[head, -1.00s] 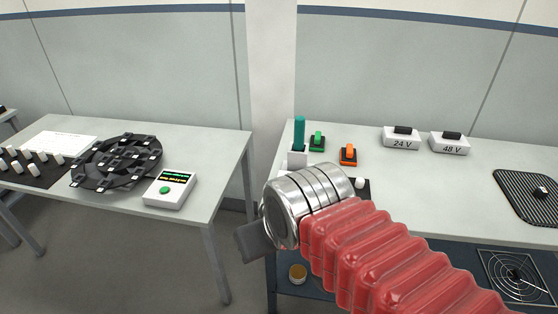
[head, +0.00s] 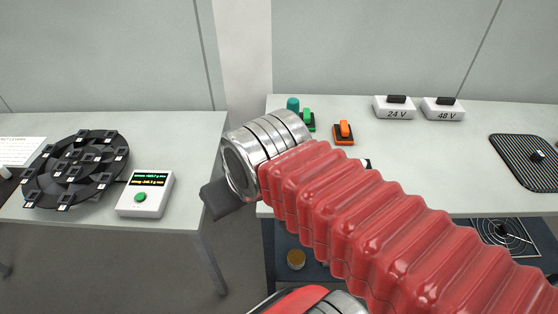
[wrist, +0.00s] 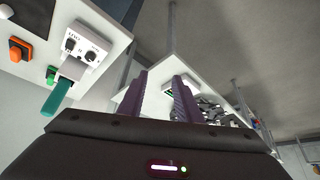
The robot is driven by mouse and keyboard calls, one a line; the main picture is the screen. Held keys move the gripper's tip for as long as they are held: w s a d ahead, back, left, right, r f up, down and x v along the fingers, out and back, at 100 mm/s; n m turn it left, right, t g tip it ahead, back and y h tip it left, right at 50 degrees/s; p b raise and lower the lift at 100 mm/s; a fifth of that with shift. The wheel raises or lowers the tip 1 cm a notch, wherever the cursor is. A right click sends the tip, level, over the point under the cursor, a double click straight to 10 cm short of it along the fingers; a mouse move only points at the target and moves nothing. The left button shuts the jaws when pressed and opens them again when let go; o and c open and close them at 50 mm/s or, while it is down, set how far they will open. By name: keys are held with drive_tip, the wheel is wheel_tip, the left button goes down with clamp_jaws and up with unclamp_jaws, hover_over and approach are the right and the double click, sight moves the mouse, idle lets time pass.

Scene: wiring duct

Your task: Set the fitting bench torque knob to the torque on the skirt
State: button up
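My gripper (wrist: 160,76) is open and empty in the wrist view, its two purple-grey fingers apart. Beyond them is the left table with a white box bearing a green button and lit display, which shows better in the head view (head: 146,195). A white unit (wrist: 86,46) with two small black parts and print too small to read sits at upper left of the wrist view, left of my fingers. A teal upright handle (wrist: 57,98) stands at it. I cannot tell which part is the torque knob, nor see a torque value. In the head view my arm hides the white unit.
In the head view, a green switch (head: 308,120) and an orange switch (head: 343,132) sit on the right table (head: 420,170). Behind are the 24 V box (head: 395,110) and 48 V box (head: 443,111). A dark round disc (head: 75,170) lies on the left table. A floor gap separates the tables.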

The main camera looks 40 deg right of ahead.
drive_tip(key=shift+o, duration=0.5)
drive_tip(key=shift+o, duration=0.9)
drive_tip(key=shift+w+d+r, duration=0.25)
drive_tip(key=shift+w+d, duration=0.2)
drive_tip(key=w+d+f+m+g, duration=0.1)
drive_tip(key=w+d+g, duration=0.1)
drive_tip(key=w+d, duration=0.4)
drive_tip(key=w+d+m+g, duration=0.2)
drive_tip(key=w+d, duration=0.4)
drive_tip(key=d, duration=0.8)
drive_tip(key=shift+w+d+f+m+g, duration=0.15)
drive_tip(key=shift+f+m+g, duration=0.2)
drive_tip(key=shift+g, duration=0.45)
wheel_tip(320, 180, down, 14)
drive_tip(key=shift+r, duration=0.1)
